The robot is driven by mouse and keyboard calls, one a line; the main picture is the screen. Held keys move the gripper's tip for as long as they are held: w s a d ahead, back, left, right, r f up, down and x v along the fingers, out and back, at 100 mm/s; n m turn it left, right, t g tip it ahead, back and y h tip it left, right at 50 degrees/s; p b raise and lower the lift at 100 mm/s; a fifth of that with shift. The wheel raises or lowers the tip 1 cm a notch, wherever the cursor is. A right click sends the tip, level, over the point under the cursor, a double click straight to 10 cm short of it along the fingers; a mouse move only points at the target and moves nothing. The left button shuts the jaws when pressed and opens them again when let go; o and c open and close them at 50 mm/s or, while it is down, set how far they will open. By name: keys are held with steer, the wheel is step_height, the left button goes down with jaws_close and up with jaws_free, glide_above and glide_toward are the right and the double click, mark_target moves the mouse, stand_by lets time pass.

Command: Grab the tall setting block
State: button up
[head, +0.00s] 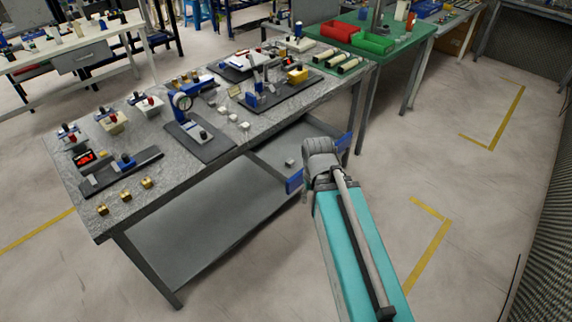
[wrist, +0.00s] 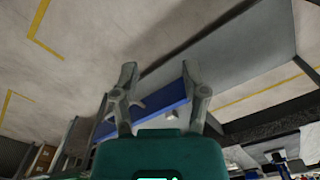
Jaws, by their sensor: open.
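A small grey block (head: 290,163) sits in an open drawer (head: 300,135) under the grey stone-topped bench. It also shows in the wrist view (wrist: 171,114), small and partly shadowed behind the blue drawer front (wrist: 165,118). I cannot tell whether it is the tall setting block. Several small pale blocks (head: 233,118) stand on the bench top. My gripper (wrist: 158,68) is open and empty, its fingers spread over the blue drawer front in the wrist view. In the head view my wrist hides the fingers and part of the drawer.
The bench (head: 215,150) carries a dial gauge stand (head: 182,101), brass pieces (head: 125,197) and dark fixture plates. A lower shelf (head: 205,220) runs beneath. A green table (head: 395,45) with red and green bins adjoins it. Open floor (head: 470,190) lies to the right.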

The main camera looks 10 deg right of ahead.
steer(key=shift+a, duration=0.4)
steer(key=shift+o, duration=1.8)
steer(key=shift+w, duration=0.25)
steer(key=n, duration=0.9)
glide_above(290, 160)
steer(key=shift+d+r+p, duration=0.1)
steer(key=shift+r+p, duration=0.25)
steer(key=shift+p, duration=0.05)
steer(key=shift+f, duration=0.1)
step_height(290, 160, down, 8)
steer(key=b, duration=0.8)
steer(key=shift+f+b, duration=0.25)
steer(key=shift+b, duration=0.1)
